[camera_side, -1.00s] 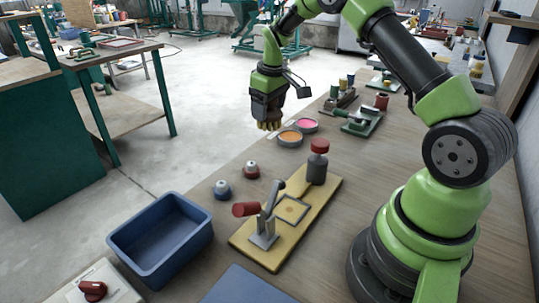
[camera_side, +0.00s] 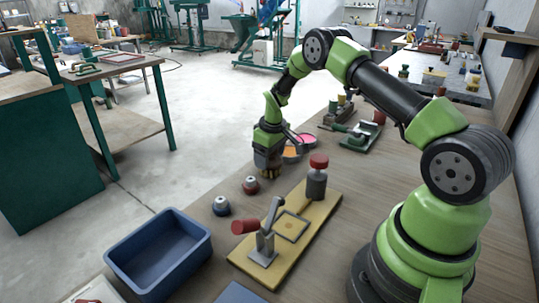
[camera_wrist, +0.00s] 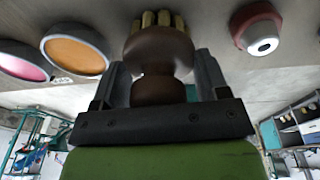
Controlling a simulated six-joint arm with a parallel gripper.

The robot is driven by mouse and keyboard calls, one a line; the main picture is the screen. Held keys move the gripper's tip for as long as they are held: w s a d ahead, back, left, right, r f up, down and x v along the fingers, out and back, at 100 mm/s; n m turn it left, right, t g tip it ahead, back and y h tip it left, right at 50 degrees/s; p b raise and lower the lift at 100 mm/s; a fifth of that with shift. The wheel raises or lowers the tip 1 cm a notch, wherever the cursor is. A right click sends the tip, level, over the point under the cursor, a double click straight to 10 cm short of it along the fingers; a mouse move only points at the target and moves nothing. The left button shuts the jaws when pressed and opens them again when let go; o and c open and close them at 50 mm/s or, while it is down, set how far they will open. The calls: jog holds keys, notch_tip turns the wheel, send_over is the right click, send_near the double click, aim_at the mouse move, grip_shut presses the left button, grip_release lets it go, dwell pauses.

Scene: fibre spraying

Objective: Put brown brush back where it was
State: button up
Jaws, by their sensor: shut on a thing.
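The brown brush, with a round brown body and a ring of pale yellow bristles, is in my gripper in the wrist view (camera_wrist: 160,60). My gripper (camera_wrist: 155,88) is shut on its narrow neck, a finger at each side. In the side view my gripper (camera_side: 268,158) points down low over the wooden bench, just in front of the orange dish (camera_side: 291,153). Only the bristle end of the brush (camera_side: 270,173) shows there; I cannot tell whether it touches the bench.
A pink dish (camera_side: 306,140) is beside the orange one. A yellow board (camera_side: 290,240) carries a lever clamp and a red-topped cylinder (camera_side: 317,178). A blue bin (camera_side: 160,250) is at front left.

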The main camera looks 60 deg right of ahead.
jog(key=o, duration=0.9)
jog(key=shift+f, duration=0.1)
jog(key=shift+r, duration=0.55)
jog(key=r, duration=0.3)
jog(key=s+r, duration=0.1)
jog(key=r, duration=0.7)
jog(key=shift+s+a+r, duration=0.15)
jog(key=shift+s+a, duration=0.15)
jog(key=shift+a, duration=0.1)
jog(key=s+a+r+m+t, duration=0.15)
jog(key=s+a+r, duration=0.25)
jog(key=a+r, duration=0.5)
jog(key=s+a+r+t+y, duration=0.1)
jog(key=s+a+r, duration=0.1)
jog(key=s, duration=0.4)
jog(key=s+a+r+m+t, duration=0.1)
jog(key=s+a+r, duration=0.1)
jog(key=s+a, duration=0.2)
jog(key=s+a+r+m+t+y, duration=0.1)
jog(key=s+a+r+t, duration=0.1)
jog(key=s, duration=0.7)
jog(key=shift+a+r+m+y, duration=0.3)
jog(key=shift+a+r, duration=0.15)
jog(key=shift+a, duration=0.4)
